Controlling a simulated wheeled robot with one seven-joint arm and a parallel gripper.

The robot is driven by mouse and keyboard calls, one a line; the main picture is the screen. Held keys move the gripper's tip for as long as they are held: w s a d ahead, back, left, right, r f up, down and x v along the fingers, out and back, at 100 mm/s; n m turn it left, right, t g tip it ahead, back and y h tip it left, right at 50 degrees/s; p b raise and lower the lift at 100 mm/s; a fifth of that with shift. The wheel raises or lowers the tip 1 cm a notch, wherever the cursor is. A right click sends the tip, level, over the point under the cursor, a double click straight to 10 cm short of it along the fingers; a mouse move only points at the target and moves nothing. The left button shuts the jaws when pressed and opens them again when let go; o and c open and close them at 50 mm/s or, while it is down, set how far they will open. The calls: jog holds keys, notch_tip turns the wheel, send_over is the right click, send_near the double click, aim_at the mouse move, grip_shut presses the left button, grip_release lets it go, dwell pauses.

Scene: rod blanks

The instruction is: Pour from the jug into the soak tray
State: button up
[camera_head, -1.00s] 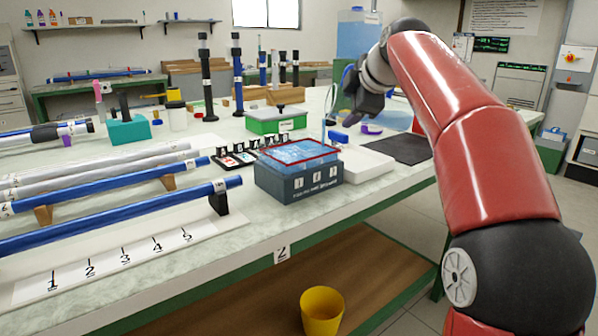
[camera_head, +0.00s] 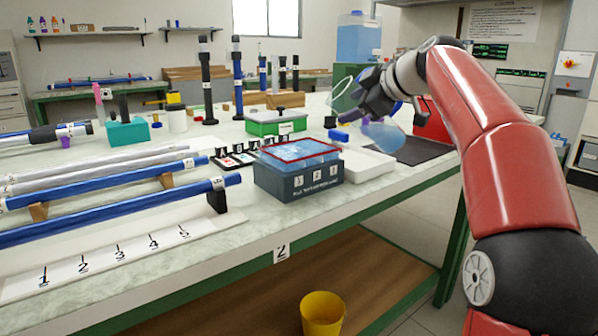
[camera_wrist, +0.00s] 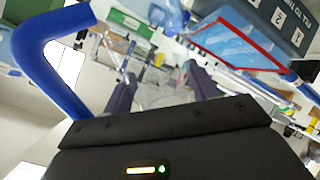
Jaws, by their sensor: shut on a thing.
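My gripper (camera_head: 366,97) is shut on the clear, bluish jug (camera_head: 385,138), held above the back right of the bench. The jug looks tilted; its liquid level is hard to make out. In the wrist view the jug is see-through between the fingers of my gripper (camera_wrist: 162,88). A dark grey soak tray (camera_head: 300,184) with a red rim, blue inside and number labels stands on the bench, left of and nearer than the jug. It also shows at the upper right of the wrist view (camera_wrist: 268,22). I see no stream between them.
A white shallow tray (camera_head: 372,166) and a dark mat (camera_head: 425,150) lie right of the soak tray. A green-sided box (camera_head: 275,125) stands behind it. Blue rods (camera_head: 120,208) lie on supports at left. A yellow bucket (camera_head: 322,313) is below the bench.

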jog(key=shift+m+y+b, duration=0.4)
jog(key=shift+y+b, duration=0.1)
jog(key=shift+b, duration=0.15)
jog(key=shift+r+m+t+y+b, duration=0.15)
jog(key=shift+m+t+y+b, duration=0.15)
jog(key=shift+a+r, duration=0.1)
jog(key=shift+r, duration=0.2)
jog(key=shift+f, duration=0.1)
